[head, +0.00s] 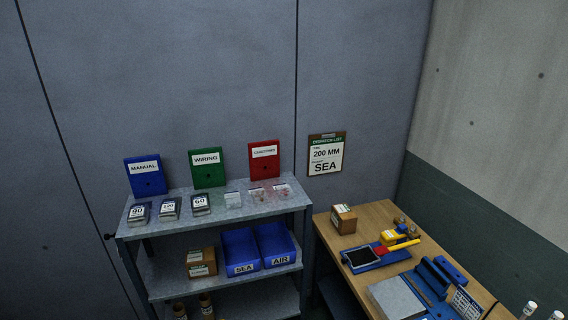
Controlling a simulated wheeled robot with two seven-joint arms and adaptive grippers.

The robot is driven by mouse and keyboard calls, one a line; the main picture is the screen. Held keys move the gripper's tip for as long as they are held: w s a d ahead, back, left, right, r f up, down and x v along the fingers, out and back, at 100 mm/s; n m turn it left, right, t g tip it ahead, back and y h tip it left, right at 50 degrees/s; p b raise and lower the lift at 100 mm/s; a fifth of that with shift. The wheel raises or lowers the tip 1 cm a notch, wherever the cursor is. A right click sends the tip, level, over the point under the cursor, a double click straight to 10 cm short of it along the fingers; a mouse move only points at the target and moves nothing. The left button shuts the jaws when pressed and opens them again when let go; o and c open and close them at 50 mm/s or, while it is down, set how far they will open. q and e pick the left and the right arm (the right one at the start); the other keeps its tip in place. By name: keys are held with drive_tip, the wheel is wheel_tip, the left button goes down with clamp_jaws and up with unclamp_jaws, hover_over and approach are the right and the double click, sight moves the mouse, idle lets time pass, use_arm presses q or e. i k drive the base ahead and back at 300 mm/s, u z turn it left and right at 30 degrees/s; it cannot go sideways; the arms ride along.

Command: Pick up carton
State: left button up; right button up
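A small brown carton (343,219) with a pale label sits on the far left part of the wooden table, apart from the other items there. More brown cartons (202,262) with white labels sit on the middle level of the grey shelf, left of the blue bins. Which carton the task means cannot be told. Neither of my grippers shows in the head view.
The shelf (238,217) holds labelled blocks, clear packets and blue SEA (241,251) and AIR (276,245) bins. On the table (330,236), a blue tray with a dark screen (363,257), a red-and-yellow tool and blue fixtures stand right of the carton. A dispatch sign (326,154) hangs behind.

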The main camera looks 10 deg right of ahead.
sight(343, 218)
drive_tip(key=z, duration=0.15)
drive_tip(key=i, duration=1.95)
drive_tip(key=z, duration=0.2)
